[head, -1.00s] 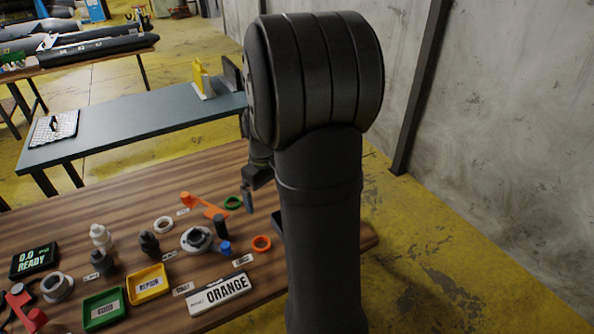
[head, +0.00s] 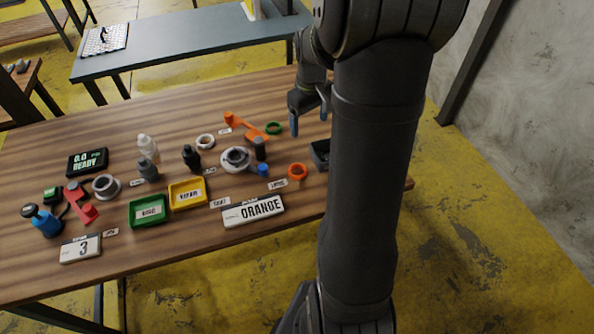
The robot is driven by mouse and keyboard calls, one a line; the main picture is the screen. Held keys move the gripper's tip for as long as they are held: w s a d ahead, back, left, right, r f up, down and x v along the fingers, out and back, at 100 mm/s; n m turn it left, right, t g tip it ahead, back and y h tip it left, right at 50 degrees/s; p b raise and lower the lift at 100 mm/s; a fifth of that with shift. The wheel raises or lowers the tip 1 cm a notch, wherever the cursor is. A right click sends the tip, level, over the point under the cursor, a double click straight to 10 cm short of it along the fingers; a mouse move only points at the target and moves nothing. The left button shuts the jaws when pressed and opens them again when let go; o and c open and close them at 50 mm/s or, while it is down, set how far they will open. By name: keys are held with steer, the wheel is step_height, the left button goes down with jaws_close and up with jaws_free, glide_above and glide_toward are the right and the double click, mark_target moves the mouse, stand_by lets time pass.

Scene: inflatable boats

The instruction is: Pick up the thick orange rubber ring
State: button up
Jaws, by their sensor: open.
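The thick orange rubber ring (head: 298,177) lies flat on the wooden table, right of the middle, near a small label and behind the ORANGE sign. My gripper (head: 310,112) is open and empty, fingers pointing down. In the picture it is above the ring and just right of a green ring (head: 274,129). It appears raised over the table's far right part; its exact height cannot be told. My arm hides part of the table's right side.
A blue-capped part (head: 262,169) and a grey-white round fitting (head: 236,160) sit left of the ring. A dark box (head: 320,154) stands to its right, partly behind my arm. An orange lever-shaped part (head: 246,127) lies behind. Green (head: 147,222) and yellow (head: 187,207) trays stand left.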

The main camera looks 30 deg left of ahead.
steer(key=shift+c, duration=0.2)
step_height(320, 180, up, 3)
steer(key=n, duration=0.1)
glide_above(298, 174)
steer(key=d, duration=0.1)
step_height(298, 174, down, 12)
steer(key=shift+w+f, duration=0.1)
steer(key=shift+a+f, duration=0.25)
steer(key=shift+f, duration=1.05)
steer(key=shift+a+f, duration=0.2)
steer(key=shift+f, duration=1.1)
steer(key=shift+c, duration=0.2)
steer(key=c, duration=1)
